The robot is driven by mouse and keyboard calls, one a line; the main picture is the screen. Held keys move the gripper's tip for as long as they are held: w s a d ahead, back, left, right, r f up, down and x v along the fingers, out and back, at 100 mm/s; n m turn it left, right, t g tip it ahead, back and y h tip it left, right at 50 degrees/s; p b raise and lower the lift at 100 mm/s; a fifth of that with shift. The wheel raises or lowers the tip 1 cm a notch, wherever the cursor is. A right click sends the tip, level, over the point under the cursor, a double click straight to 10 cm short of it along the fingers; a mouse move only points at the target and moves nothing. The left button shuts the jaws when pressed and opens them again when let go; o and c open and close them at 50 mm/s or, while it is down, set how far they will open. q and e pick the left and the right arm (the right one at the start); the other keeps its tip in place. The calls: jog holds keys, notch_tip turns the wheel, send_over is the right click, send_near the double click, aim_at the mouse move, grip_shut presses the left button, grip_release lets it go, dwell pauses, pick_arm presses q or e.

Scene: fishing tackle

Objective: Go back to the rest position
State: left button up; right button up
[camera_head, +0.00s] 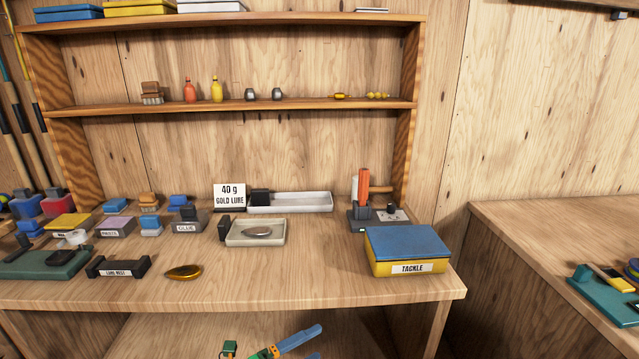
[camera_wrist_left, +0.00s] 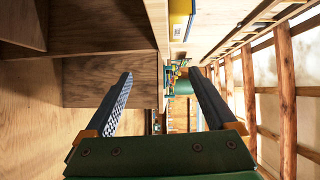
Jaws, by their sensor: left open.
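My left gripper (camera_wrist_left: 160,73) shows in the left wrist view with its two dark fingers spread wide. Nothing is between the fingers; the space past them is open. The fingers stand on orange mounts at a dark green palm. In the head view I cannot clearly make out this gripper. My right gripper is not in view. The workbench (camera_head: 330,283) stands in front of me, with a gold lure (camera_head: 184,271) lying near its front edge.
A shallow tray with a silver lure (camera_head: 257,232), a blue-lidded tackle box (camera_head: 407,250) and several small boxes stand on the bench. A side bench (camera_head: 530,225) is at the right. A green, orange and blue piece (camera_head: 285,344) shows at the bottom edge.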

pick_arm(q)
jog(key=s+a+f+n+y, duration=0.4)
jog(key=f+n, duration=0.2)
jog(key=f, duration=0.2)
jog(key=s+a+f+n+y, duration=0.35)
jog(key=s+f+n, duration=0.2)
jog(key=f, duration=0.25)
jog(key=s+a+f+n+y, duration=0.35)
jog(key=a+f+n, duration=0.2)
jog(key=f, duration=0.25)
jog(key=s+a+f+n+g+y, duration=0.1)
jog(key=s+f+n+g, duration=0.2)
jog(key=s, duration=0.6)
jog(key=s+a+f+n+g+y, duration=0.1)
jog(key=s+f+n+g, duration=0.2)
jog(key=s, duration=0.7)
jog(key=s+a+f+n+g+y, duration=0.1)
jog(key=s+f+n+g, duration=0.1)
jog(key=s, duration=0.7)
notch_tip(320, 180, down, 3)
jog(key=shift+s+a+r+n+g, duration=0.2)
jog(key=shift+a+n+g, duration=0.2)
jog(key=shift+n, duration=0.2)
